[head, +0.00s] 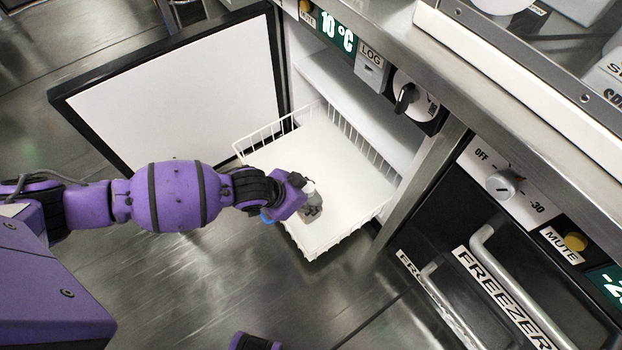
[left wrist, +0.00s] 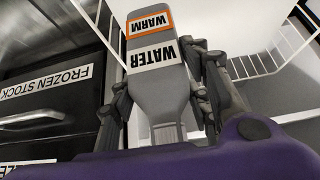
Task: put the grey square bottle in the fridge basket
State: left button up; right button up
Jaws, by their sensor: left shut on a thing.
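The grey square bottle (left wrist: 150,104) is between the fingers of my left gripper (left wrist: 162,95) in the left wrist view, with a white WATER label and an orange-edged WARM label facing the camera. In the head view the left gripper (head: 299,203) is shut on the bottle (head: 313,205), which is partly hidden by the hand. The gripper and bottle are over the front part of the white wire fridge basket (head: 325,246), which is pulled out of the open fridge. The basket floor looks empty. My right gripper is out of view.
The fridge door (head: 180,90) stands open to the left of the basket. The freezer (head: 500,290) with its handles is at the right, below the steel counter (head: 500,120). The basket's back part is clear, below a white fridge shelf (head: 350,95).

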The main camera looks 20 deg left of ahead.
pick_arm(q)
jog(key=w+a+f+b, duration=0.4)
jog(key=w+f+b, duration=0.5)
jog(key=w+f, duration=0.2)
jog(key=shift+w+a+f, duration=0.3)
jog(key=shift+a+f, duration=0.05)
jog(key=shift+f, duration=0.15)
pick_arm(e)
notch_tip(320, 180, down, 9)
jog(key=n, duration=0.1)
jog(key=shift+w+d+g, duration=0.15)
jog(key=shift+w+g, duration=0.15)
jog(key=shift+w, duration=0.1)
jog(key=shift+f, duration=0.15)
pick_arm(q)
jog(key=shift+f+b, duration=0.2)
jog(key=shift+b, duration=0.1)
jog(key=o, duration=1.2)
jog(key=shift+o, duration=1.3)
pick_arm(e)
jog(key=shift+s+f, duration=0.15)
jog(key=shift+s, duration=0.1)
